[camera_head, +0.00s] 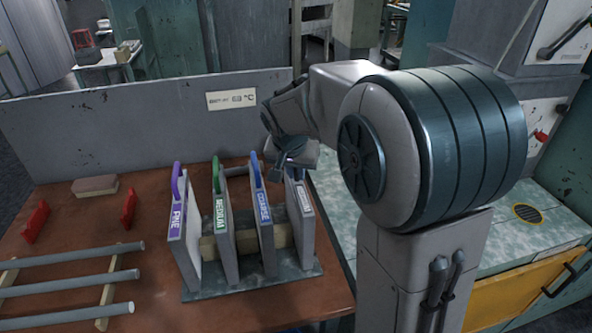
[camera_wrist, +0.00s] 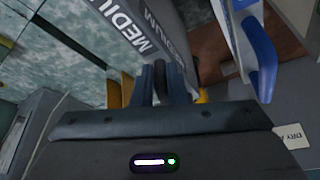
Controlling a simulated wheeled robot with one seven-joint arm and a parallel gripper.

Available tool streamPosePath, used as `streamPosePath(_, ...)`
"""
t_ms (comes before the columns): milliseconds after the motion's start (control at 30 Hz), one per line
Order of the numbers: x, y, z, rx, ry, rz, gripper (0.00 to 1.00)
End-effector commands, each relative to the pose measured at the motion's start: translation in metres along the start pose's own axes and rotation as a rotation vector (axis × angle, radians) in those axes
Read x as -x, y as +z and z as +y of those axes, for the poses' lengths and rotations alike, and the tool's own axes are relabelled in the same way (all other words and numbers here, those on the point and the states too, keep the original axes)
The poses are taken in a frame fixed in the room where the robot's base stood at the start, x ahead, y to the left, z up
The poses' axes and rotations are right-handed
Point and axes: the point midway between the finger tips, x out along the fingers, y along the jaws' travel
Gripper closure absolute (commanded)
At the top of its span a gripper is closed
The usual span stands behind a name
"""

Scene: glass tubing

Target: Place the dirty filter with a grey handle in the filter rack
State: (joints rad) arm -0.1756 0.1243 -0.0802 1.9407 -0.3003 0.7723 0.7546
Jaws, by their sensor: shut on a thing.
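The filter rack (camera_head: 252,286) stands on the brown table, holding upright panels: FINE with a purple handle (camera_head: 176,182), MEDIUM with a green handle (camera_head: 216,176) and COARSE with a blue handle (camera_head: 256,170). My gripper (camera_head: 290,168) is over the rack's right end, above a grey-labelled filter (camera_head: 302,205). In the wrist view my gripper (camera_wrist: 161,82) is shut on this filter's grey handle; its face (camera_wrist: 122,25) reads MEDIUM in part. The filter is upright beside COARSE, at the rack's right slot. Whether its lower edge rests on the base cannot be told.
Glass tubes (camera_head: 70,280) lie on wooden supports at the left. Red blocks (camera_head: 36,220) and a pale brick (camera_head: 95,185) are behind them. A low grey wall (camera_head: 120,130) bounds the back. A greenish counter (camera_head: 500,225) is at the right.

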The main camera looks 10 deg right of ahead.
Motion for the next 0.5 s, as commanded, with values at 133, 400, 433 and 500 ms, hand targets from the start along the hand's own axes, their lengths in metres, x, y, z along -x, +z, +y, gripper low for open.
streamPosePath(133, 0.0001, -0.0005, -0.0003, 0.000, -0.001, 0.003, 1.00)
streamPosePath(400, -0.0015, 0.0006, -0.0002, 0.001, 0.000, 0.000, 0.65)
streamPosePath(433, -0.0015, 0.0006, -0.0001, 0.001, 0.000, 0.000, 0.65)
streamPosePath(500, -0.0015, 0.0006, -0.0002, 0.001, 0.000, 0.000, 0.65)
